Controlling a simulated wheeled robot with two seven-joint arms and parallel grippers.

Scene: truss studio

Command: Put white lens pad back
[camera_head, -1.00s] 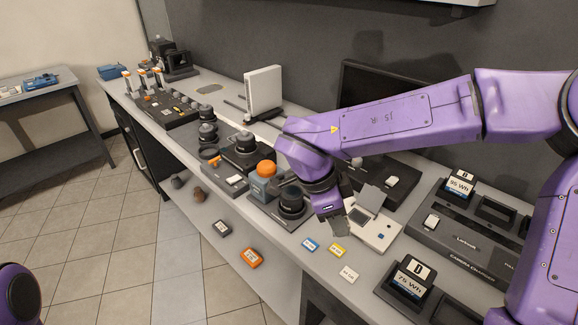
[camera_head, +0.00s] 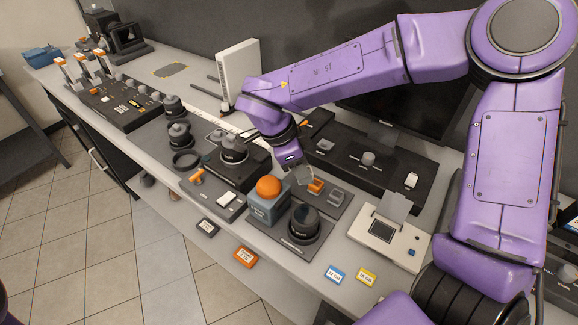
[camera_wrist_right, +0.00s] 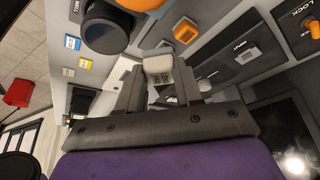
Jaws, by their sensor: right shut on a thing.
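My right gripper (camera_head: 298,178) is low over the back left part of a dark pad tray (camera_head: 330,214). It is shut on a small pale block, which I take to be the white lens pad (camera_wrist_right: 159,68). In the right wrist view the pad sits between the two fingertips (camera_wrist_right: 160,82). In the head view the pad is small and partly hidden by the fingers. I cannot tell whether it touches the tray. An orange pad (camera_head: 316,187) and a grey pad (camera_head: 335,197) lie on the tray just right of the gripper. My left gripper is out of view.
A blue-grey block with an orange dome (camera_head: 268,187) and a black lens (camera_head: 304,224) stand close in front of the gripper. A white device with a screen (camera_head: 388,236) is to the right. Blue (camera_head: 336,274) and yellow (camera_head: 366,276) cards lie at the front edge.

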